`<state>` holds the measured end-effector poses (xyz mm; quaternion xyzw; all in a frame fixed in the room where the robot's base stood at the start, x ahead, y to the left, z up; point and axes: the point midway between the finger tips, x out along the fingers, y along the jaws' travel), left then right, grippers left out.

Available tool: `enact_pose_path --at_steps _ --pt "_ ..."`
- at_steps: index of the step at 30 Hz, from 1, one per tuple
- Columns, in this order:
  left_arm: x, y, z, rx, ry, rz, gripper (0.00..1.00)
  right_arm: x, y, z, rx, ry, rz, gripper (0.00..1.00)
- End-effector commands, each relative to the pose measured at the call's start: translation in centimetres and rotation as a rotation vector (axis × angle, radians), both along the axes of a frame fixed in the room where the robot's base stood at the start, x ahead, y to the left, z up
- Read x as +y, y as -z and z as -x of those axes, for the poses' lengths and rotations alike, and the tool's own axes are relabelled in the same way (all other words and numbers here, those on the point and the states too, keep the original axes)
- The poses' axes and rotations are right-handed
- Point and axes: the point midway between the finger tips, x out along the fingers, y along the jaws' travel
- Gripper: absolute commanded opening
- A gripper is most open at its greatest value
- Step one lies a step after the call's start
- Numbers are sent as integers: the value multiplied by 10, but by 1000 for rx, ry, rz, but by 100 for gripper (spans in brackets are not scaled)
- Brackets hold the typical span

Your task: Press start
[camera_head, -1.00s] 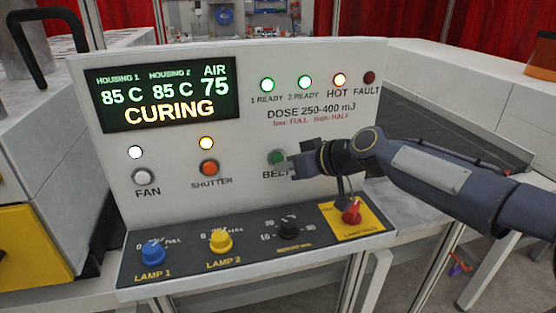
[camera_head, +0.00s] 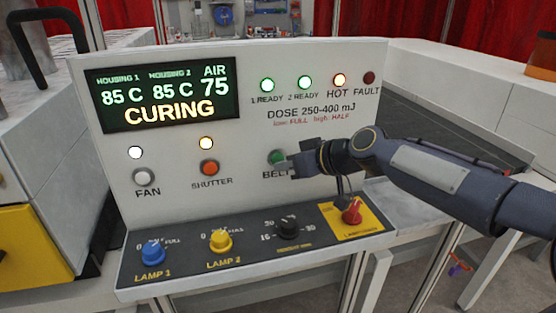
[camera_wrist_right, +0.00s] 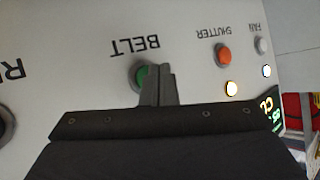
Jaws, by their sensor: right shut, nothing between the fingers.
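The white control panel (camera_head: 235,125) stands in front of me. No button label reading "start" shows. The green BELT button (camera_head: 277,157) is at the panel's lower right, and my right gripper (camera_head: 290,168) is at it, shut and empty. In the right wrist view the shut fingertips (camera_wrist_right: 160,75) overlap the green button (camera_wrist_right: 142,76) and partly hide it; whether they touch it I cannot tell. The orange SHUTTER button (camera_head: 209,168) and white FAN button (camera_head: 144,177) are to the left. The display (camera_head: 165,95) reads CURING. My left gripper is not in view.
Below the panel are the blue LAMP 1 knob (camera_head: 152,252), yellow LAMP 2 knob (camera_head: 221,241), a black knob (camera_head: 288,226) and a red switch (camera_head: 352,213) on a yellow plate, under my right arm. A dark belt (camera_head: 455,125) runs behind at the right.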

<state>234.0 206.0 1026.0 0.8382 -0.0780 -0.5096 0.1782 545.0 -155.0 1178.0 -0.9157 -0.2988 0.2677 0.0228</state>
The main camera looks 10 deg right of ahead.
Motion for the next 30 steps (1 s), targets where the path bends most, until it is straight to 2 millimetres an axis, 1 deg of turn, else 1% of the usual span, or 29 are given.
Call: enact_pose_path --at_steps 5,17,30 --pt "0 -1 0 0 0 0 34 1 -1 -5 -1 -2 -2 0" --pt "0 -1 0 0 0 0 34 1 0 -6 -1 -1 -1 0" --pt "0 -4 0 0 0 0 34 1 -1 -11 -1 -1 0 0"
